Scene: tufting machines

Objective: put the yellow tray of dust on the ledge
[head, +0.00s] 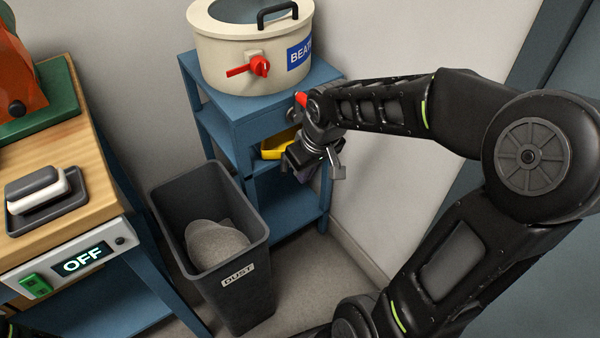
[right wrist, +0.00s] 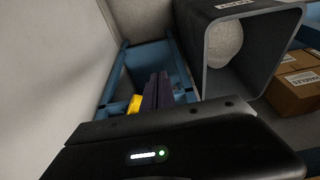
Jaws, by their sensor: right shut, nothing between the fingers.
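The yellow tray (head: 277,147) is on the shelf under the top of the blue stand (head: 250,112). My right gripper (head: 307,170) is in front of it and hides much of it; any dust in it cannot be seen. In the right wrist view a small part of the yellow tray (right wrist: 134,104) shows just left of my gripper's fingers (right wrist: 158,92). The right gripper is shut and empty. Whether it touches the tray I cannot tell. Which surface is the ledge is not clear.
A cream drum (head: 250,45) with a red valve stands on the stand. A dark bin labelled DUST (head: 240,282), holding a grey heap, is on the floor. A wooden bench (head: 65,160) is at the left. Cardboard boxes (right wrist: 292,88) show in the right wrist view.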

